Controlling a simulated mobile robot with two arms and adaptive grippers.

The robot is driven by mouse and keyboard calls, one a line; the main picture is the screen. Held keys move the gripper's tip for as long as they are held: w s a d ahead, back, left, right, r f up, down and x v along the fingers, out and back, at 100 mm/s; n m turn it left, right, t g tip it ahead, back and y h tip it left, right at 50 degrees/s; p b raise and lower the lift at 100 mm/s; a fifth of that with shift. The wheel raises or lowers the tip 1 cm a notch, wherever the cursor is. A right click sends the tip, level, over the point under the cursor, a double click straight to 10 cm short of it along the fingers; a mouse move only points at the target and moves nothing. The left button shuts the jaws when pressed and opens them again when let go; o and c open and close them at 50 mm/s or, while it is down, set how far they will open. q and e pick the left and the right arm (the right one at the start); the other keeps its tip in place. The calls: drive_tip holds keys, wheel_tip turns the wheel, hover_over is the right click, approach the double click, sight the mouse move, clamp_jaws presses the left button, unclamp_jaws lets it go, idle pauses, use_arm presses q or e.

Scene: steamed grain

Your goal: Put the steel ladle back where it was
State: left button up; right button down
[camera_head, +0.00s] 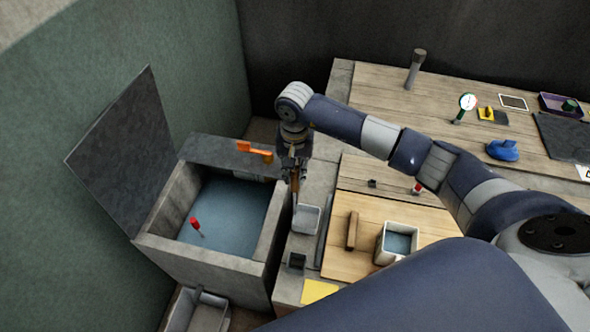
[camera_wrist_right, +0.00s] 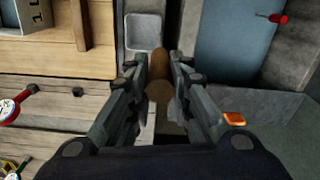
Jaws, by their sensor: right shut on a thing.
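My right gripper (camera_head: 294,176) points down above the grey ledge beside the water basin. It is shut on the brown handle of what looks like the steel ladle (camera_head: 295,188), held upright. In the right wrist view the handle's round brown end (camera_wrist_right: 159,91) sits between the two fingers (camera_wrist_right: 160,82). The ladle's lower end is close to a small pale tray (camera_head: 306,220); I cannot tell whether they touch. The bowl of the ladle is not clearly visible. My left gripper is not in view.
The open basin (camera_head: 168,247) holds bluish water, with a red-handled thing (camera_head: 195,223) in it. An orange object (camera_head: 254,152) lies at its back rim. A wooden board (camera_head: 340,255) carries a brown block (camera_head: 352,231) and a square white container (camera_head: 381,245). A dark lid (camera_head: 125,150) stands open.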

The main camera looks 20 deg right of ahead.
drive_tip(key=shift+f, duration=0.5)
drive_tip(key=shift+f+b, duration=0.15)
drive_tip(key=shift+b, duration=0.15)
drive_tip(key=c, duration=1.5)
unclamp_jaws()
drive_tip(key=shift+o, duration=0.2)
